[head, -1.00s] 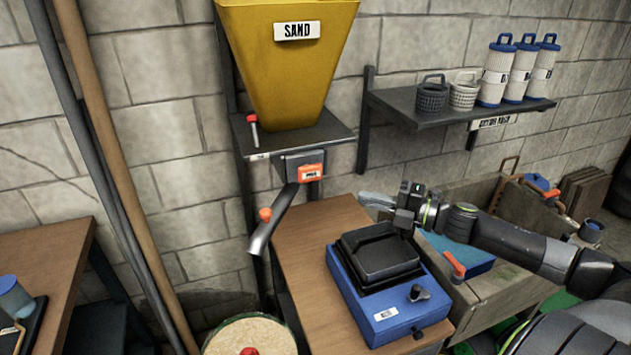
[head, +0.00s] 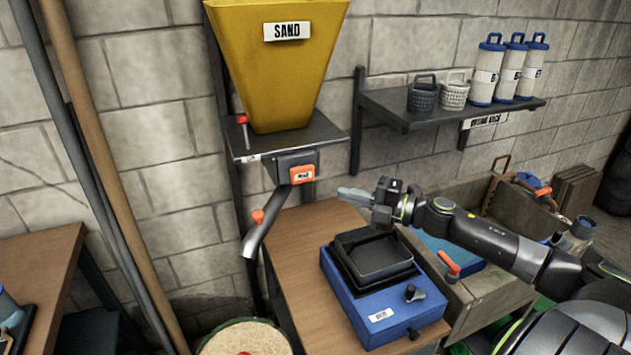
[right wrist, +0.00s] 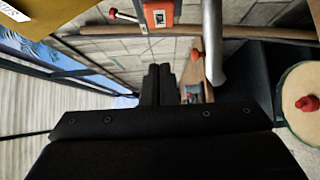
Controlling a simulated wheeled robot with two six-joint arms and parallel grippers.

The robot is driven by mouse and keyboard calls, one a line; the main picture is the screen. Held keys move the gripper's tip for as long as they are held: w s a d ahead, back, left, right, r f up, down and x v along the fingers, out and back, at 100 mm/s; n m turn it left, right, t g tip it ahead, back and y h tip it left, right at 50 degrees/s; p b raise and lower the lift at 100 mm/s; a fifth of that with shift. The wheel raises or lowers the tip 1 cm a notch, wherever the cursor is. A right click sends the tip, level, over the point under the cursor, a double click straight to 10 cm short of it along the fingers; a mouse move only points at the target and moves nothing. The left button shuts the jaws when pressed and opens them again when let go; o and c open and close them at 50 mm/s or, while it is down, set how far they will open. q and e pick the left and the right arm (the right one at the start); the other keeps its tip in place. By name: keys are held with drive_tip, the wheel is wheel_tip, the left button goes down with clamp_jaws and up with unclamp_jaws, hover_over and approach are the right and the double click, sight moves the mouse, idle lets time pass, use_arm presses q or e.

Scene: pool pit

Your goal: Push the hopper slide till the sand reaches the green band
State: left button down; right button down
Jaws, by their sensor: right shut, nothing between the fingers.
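The yellow hopper (head: 276,75) marked SAND stands on a dark wall shelf in the head view. Under it is a grey outlet with an orange labelled slide (head: 302,174); the orange piece also shows at the top of the right wrist view (right wrist: 160,14). A grey chute (head: 265,222) slopes down to the left from the outlet. My right gripper (head: 345,194) is shut and empty, to the right of the orange slide and apart from it. Its closed fingers (right wrist: 158,84) show in the right wrist view. No green band can be made out. My left gripper is not in view.
A round tan-topped container (head: 243,340) with a red knob stands below the chute. A blue scale with a black tray (head: 346,298) sits on the wooden table (head: 290,240). A wall shelf (head: 400,118) with baskets and canisters is at right.

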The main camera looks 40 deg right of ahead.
drive_tip(key=x, duration=0.2)
drive_tip(key=p, duration=0.3)
approach(299, 175)
drive_tip(key=w+a, duration=0.3)
drive_tip(key=a, duration=0.1)
drive_tip(key=shift+w+d+p, duration=0.2)
drive_tip(key=shift+w+d, duration=0.05)
drive_tip(key=shift+w, duration=0.2)
drive_tip(key=shift+w+d+p, duration=0.15)
drive_tip(key=shift+w+d, duration=0.1)
drive_tip(key=shift+w, duration=0.25)
